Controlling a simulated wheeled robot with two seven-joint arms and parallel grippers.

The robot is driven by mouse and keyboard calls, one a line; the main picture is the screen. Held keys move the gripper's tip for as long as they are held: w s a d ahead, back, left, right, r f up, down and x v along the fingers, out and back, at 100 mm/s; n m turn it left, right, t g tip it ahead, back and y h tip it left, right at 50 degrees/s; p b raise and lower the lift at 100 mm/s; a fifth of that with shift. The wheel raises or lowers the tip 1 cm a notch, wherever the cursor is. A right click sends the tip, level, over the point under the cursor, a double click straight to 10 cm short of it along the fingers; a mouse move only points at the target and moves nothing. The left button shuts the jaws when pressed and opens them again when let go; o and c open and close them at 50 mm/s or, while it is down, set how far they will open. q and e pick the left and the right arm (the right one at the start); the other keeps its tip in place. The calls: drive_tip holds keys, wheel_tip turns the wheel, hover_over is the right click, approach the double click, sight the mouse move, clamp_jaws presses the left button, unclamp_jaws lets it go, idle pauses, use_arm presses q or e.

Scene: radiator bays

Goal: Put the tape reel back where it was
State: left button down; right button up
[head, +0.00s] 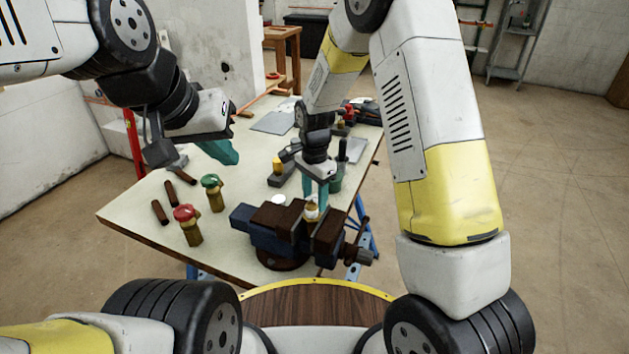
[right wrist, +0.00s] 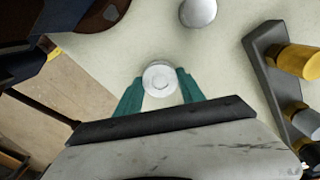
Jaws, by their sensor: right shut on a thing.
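The tape reel, a small white disc with a raised round middle (right wrist: 160,78), sits between the teal fingers of my right gripper (right wrist: 160,90), which is shut on it. In the head view the right gripper (head: 315,190) points down just behind the vise (head: 268,233), and the white reel (head: 312,210) shows at its tips. Whether the reel touches the bench is unclear. My left gripper (head: 220,153) hangs over the bench's left part, away from everything; its fingers overlap in this view, so its opening is unclear.
Another white round piece (head: 279,200) lies left of the reel. A dark holder (head: 280,180) with yellow and grey pieces stands behind. A red-topped valve (head: 187,222), a green-topped valve (head: 213,192) and brown rods (head: 159,212) occupy the left of the bench (head: 130,212).

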sight(315, 200)
drive_tip(key=shift+f, duration=0.25)
drive_tip(key=o, duration=1)
drive_tip(key=shift+r, duration=0.15)
wheel_tip(315, 200, up, 12)
drive_tip(key=s+d+r+n+t+y, duration=0.2)
drive_tip(key=s+d+r+n, duration=0.2)
drive_tip(key=s+d+r, duration=0.55)
drive_tip(key=s+d+r+n+t, duration=0.2)
drive_tip(key=s+r+n, duration=0.1)
drive_tip(key=s, duration=0.3)
drive_tip(key=s+d+r+n+t, duration=0.2)
drive_tip(key=s+r+n, duration=0.1)
drive_tip(key=s, duration=0.2)
drive_tip(key=shift+s+d+n, duration=0.3)
drive_tip(key=shift+s+d, duration=0.05)
drive_tip(key=shift+s, duration=0.05)
